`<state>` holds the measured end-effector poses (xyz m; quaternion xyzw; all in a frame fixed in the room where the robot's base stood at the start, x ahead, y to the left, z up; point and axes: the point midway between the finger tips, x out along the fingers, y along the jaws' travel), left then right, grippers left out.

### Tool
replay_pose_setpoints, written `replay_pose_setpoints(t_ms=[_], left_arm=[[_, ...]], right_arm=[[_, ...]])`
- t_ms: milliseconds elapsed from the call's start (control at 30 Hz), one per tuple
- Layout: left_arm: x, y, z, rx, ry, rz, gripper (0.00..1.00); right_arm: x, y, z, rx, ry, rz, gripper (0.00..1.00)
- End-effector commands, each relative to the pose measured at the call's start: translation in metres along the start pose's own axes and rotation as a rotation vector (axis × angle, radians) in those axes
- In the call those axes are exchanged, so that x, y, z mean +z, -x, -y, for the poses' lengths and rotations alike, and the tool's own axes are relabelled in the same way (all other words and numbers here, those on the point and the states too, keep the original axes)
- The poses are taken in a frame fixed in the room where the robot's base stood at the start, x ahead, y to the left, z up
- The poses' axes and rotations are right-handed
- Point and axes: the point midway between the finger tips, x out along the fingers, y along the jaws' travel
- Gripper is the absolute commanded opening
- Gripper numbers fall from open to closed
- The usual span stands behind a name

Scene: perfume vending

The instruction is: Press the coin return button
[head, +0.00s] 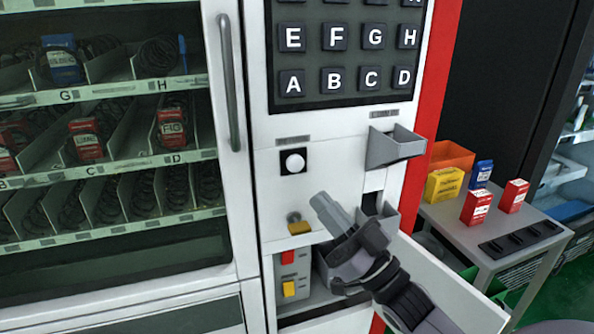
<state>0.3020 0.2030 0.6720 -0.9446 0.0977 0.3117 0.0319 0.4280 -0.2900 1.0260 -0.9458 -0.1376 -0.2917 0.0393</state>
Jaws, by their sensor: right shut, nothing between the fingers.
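A round white button (294,162) on a black square plate sits on the vending machine's white front panel, below the letter keypad. The small label above it is too small to read. My right gripper (322,205) is shut and empty. In the picture its fingertips point up and left, below and to the right of the button, and do not cover it. The gap in depth to the panel is hard to tell. My left gripper is not in view.
A grey tray (395,147) juts out right of the button. A brass lock (299,227) lies below it. An open compartment holds red and yellow switches (289,288), and a white door (452,285) hangs open. A side table (436,213) with boxes stands right.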

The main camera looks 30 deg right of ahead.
Motion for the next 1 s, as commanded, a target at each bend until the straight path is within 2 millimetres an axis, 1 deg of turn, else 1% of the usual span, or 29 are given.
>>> replay_pose_setpoints(t_ms=[67,167,433,567,667,900,1000], left_arm=[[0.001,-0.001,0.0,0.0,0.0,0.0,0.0],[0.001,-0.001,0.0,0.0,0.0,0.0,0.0],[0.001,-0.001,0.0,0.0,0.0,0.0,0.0],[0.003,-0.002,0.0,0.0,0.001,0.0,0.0],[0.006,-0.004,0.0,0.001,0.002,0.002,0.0],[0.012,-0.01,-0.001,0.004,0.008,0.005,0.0],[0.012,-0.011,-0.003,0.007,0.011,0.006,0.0]], right_arm=[[-0.005,-0.002,0.0,-0.01,0.0,-0.022,0.0],[-0.008,-0.003,0.0,-0.014,0.0,-0.029,0.0],[-0.006,-0.003,0.0,-0.012,0.0,-0.026,0.0],[-0.002,-0.007,-0.004,-0.012,0.001,-0.027,0.0],[0.003,-0.015,-0.009,-0.012,0.001,-0.028,0.0],[0.021,-0.039,-0.026,-0.012,0.001,-0.027,0.0],[0.026,-0.049,-0.033,-0.012,0.001,-0.027,0.0]])
